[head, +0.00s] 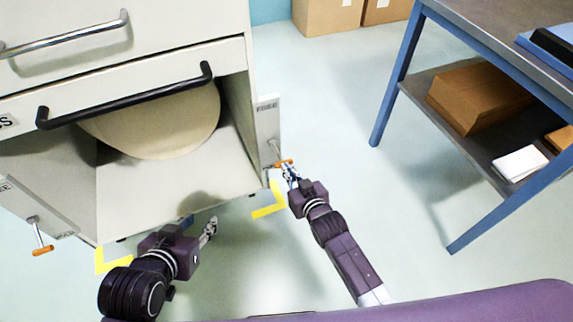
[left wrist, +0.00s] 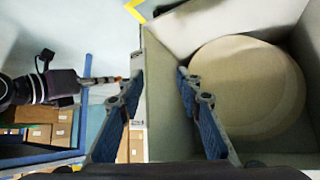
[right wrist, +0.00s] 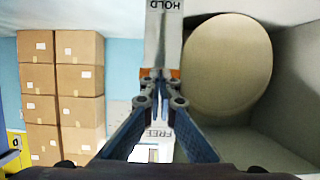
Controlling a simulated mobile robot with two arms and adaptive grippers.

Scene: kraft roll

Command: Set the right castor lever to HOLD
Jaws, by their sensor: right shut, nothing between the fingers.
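The right castor lever (head: 283,163) has an orange grip and sits low on the plate at the cabinet's right front edge. In the right wrist view its orange ends (right wrist: 175,73) show on both sides of my fingertips, between an upside-down HOLD label (right wrist: 165,5) at the top and FREE (right wrist: 158,133) at the bottom. My right gripper (head: 289,172) is shut and empty, its tips at the lever; contact cannot be told. The fingers hide the lever's middle. My left gripper (head: 210,230) is open and empty in front of the cabinet, its fingers apart in the left wrist view (left wrist: 158,82).
The cabinet's open bay holds a big kraft roll (head: 160,125) under a black handle (head: 125,97). A left lever (head: 40,235) hangs at the left edge. Yellow floor marks (head: 268,211) lie in front. A blue-legged table (head: 400,85) stands right, with clear floor between.

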